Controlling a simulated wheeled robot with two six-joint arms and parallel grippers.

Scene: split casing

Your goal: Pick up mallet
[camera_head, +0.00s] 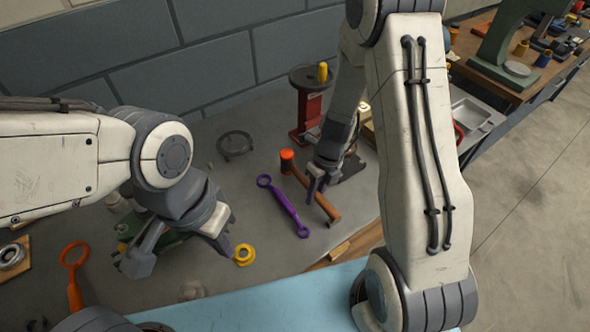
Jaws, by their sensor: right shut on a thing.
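The mallet lies on the grey worktop near the middle of the view, with an orange-red head (287,161) and a brown wooden handle (328,208) running down to the right. My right gripper (314,193) comes down from above and is shut on the mallet's handle, below the head. Its fingers hide part of the handle. I cannot tell whether the mallet is clear of the surface. My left gripper (182,256) is open and empty at the left, with its fingers spread wide, left of a yellow ring-shaped part.
A purple ring-ended wrench (283,206) lies just left of the mallet. The yellow ring (244,255) lies near my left gripper. An orange wrench (74,275) is at far left. A red stand (308,112) and a dark ring (235,144) stand behind. A brick wall closes the back.

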